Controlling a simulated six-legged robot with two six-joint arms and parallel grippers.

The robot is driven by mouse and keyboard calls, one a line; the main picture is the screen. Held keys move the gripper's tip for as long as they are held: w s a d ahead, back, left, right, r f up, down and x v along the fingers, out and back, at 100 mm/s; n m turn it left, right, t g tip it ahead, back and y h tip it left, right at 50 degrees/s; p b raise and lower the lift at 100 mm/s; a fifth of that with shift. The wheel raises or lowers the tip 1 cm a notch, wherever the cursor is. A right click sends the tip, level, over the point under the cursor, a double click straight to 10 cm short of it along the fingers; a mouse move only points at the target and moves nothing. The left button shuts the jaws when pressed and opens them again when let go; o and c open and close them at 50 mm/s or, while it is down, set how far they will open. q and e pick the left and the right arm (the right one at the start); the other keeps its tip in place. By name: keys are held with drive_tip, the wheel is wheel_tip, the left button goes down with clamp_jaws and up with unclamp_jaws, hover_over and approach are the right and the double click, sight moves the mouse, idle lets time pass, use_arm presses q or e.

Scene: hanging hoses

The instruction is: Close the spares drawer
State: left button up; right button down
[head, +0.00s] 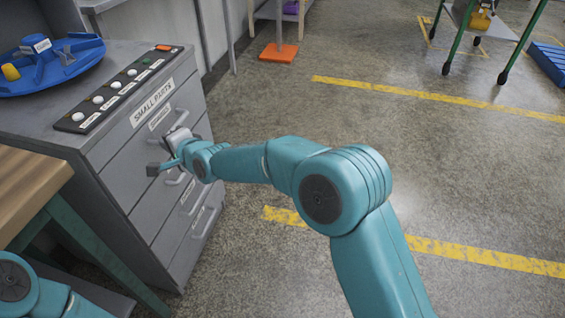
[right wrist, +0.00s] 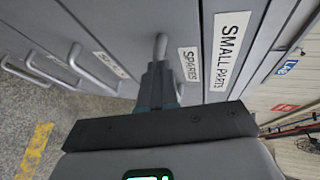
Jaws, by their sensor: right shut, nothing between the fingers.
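The grey drawer cabinet (head: 125,190) stands at the left with its drawer fronts facing right. Its spares drawer is the top one, below the "SMALL PARTS" sign; the spares label (right wrist: 190,65) is clear in the right wrist view. My right gripper (head: 174,140) is at this drawer's front and partly hides it. The right gripper's dark fingers (right wrist: 157,84) are shut and empty, close to the spares drawer handle (right wrist: 161,46). I cannot tell if they touch it. The drawer front looks nearly in line with the lower ones; a small gap cannot be ruled out. My left gripper is out of view.
Lower drawers with bar handles (right wrist: 90,68) sit below. On the cabinet top are a blue round fixture (head: 50,65) and a button panel (head: 118,88). A wooden-topped bench (head: 30,190) stands at the near left.

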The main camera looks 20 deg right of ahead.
drive_tip(key=shift+w+a+r, duration=0.1)
drive_tip(key=shift+a+r, duration=0.05)
drive_tip(key=shift+a, duration=0.1)
drive_tip(key=shift+a, duration=0.1)
idle(0.3)
